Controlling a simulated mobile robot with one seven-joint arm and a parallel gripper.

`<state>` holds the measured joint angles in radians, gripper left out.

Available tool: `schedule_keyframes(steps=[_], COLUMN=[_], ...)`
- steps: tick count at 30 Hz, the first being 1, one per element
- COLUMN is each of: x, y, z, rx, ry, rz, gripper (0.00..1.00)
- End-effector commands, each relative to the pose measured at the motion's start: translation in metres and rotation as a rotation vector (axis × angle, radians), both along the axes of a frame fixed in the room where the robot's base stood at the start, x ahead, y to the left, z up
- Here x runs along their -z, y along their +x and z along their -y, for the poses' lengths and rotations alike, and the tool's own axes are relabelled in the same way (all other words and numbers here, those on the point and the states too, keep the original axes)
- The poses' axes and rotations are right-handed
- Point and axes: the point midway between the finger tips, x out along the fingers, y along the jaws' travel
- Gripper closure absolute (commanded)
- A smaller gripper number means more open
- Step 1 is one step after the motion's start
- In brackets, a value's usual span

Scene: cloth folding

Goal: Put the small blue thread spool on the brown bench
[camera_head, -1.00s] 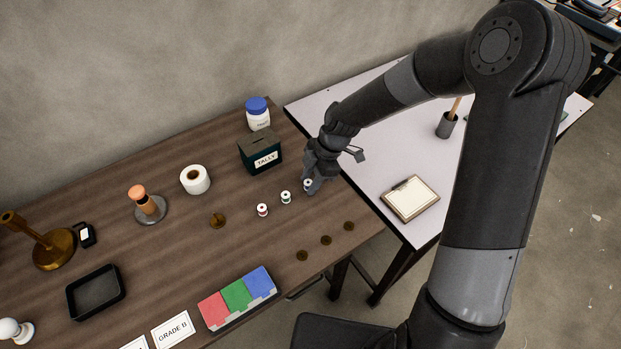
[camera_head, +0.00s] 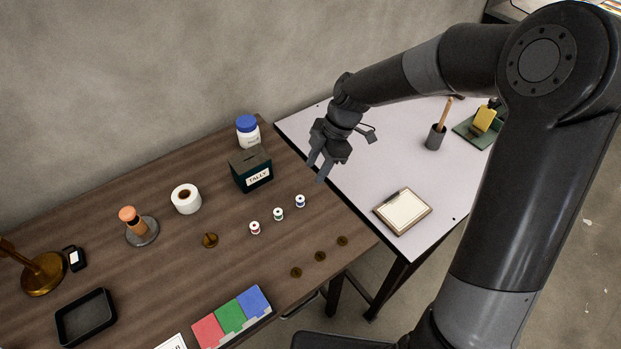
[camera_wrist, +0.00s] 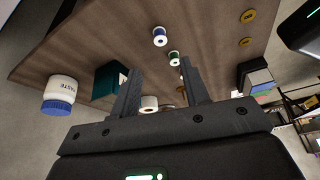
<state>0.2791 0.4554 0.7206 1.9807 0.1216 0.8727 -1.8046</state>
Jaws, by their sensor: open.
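The small blue thread spool (camera_head: 300,201) stands upright on the brown bench (camera_head: 310,235), near its right end. It also shows in the wrist view (camera_wrist: 159,36), beyond my fingertips. My gripper (camera_head: 315,172) is above the bench's right side, higher than the spool and apart from it. Its two fingers are spread with nothing between them, as the wrist view (camera_wrist: 160,67) also shows. A green spool (camera_head: 278,214) and a red spool (camera_head: 254,228) stand in a row to the left of the blue one.
A dark tally box (camera_head: 251,171) and a white jar with a blue lid (camera_head: 248,133) stand behind the spools. Several brass discs (camera_head: 320,256) lie in front. A white table (camera_head: 350,150) with a clipboard (camera_head: 402,211) adjoins on the right.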

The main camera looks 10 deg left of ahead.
Motion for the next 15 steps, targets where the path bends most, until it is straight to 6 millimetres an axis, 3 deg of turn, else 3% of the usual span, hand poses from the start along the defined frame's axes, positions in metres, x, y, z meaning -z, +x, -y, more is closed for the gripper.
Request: schedule_keyframes(steps=[11, 15], x=[-0.012, -0.025], y=[0.001, -0.006], z=[0.006, 0.023], rx=[0.018, 0.134], ry=[-0.014, -0.090], rz=[0.001, 0.013], gripper=[0.58, 0.58])
